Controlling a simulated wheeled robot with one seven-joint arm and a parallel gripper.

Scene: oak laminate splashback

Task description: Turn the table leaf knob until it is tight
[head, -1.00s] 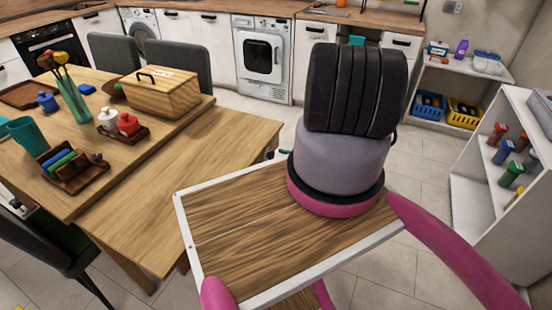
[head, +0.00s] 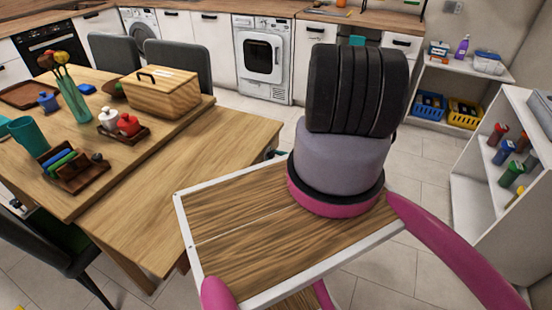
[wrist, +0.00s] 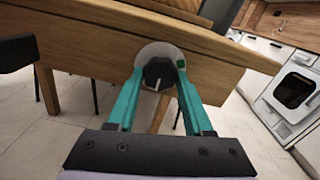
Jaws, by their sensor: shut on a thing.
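The table leaf knob (wrist: 158,72) is dark and faceted, in front of a pale round disc on the edge of the wooden table leaf (wrist: 100,50). My gripper (wrist: 160,76) has its teal fingers on either side of the knob and is shut on it. In the head view the table leaf (head: 190,180) shows beside the main table top. The knob is hidden there behind my arm, and only a little teal of my gripper shows beside it.
The table (head: 140,135) holds a wooden box (head: 160,97), a teal vase (head: 74,103) and small trays. Grey chairs (head: 178,63) stand behind it. A white shelf (head: 485,165) with jars stands at the right. The tiled floor between is mostly clear.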

